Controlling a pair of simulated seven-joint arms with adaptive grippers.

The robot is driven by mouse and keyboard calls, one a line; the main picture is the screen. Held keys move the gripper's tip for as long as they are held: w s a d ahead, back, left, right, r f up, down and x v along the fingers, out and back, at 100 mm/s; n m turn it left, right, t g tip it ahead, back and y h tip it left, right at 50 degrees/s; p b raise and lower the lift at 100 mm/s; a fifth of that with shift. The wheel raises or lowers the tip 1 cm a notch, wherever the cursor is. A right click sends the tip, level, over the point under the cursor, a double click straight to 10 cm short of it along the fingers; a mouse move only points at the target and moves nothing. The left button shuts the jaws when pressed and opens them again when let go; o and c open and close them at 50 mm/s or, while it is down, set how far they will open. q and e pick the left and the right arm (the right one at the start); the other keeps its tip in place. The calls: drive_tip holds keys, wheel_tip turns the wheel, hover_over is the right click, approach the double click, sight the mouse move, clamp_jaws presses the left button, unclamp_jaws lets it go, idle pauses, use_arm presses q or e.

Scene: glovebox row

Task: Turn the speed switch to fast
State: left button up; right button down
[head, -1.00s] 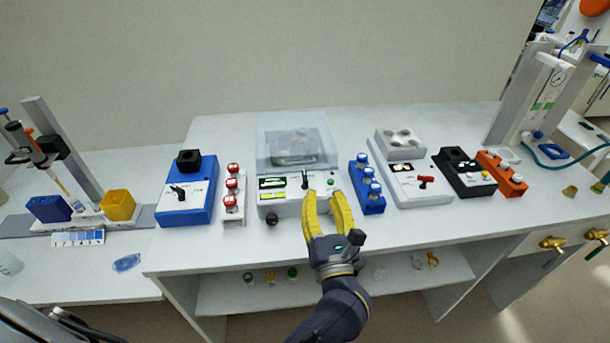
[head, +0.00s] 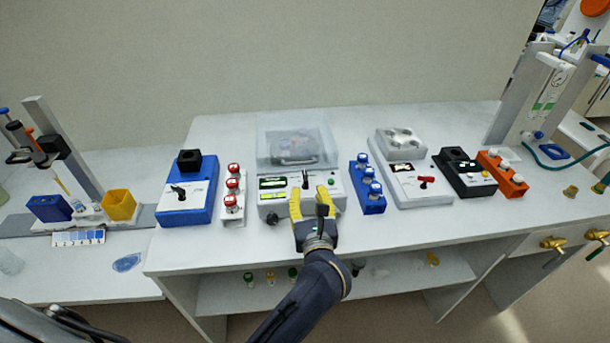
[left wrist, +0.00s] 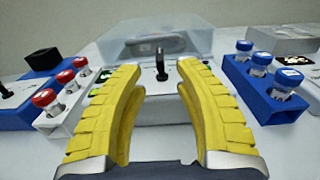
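The middle machine (head: 268,208) is white with a clear lid, a green display and a small black upright lever switch (head: 305,181) on its front panel. The lever switch also shows in the left wrist view (left wrist: 161,65), upright between the two yellow fingers in the picture; I see no contact. My left gripper (head: 308,193) is open and empty, reaching to the machine's front, with its fingers either side of the lever. It also shows in the left wrist view (left wrist: 160,75). Switch labels are too small to read. My right gripper is not in view.
A blue device (head: 203,212) with a black switch and a white device (head: 408,190) with a red switch stand farther out.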

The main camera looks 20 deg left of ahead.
sight(306, 183)
use_arm(q)
drive_tip(key=shift+x, duration=3.8)
clamp_jaws()
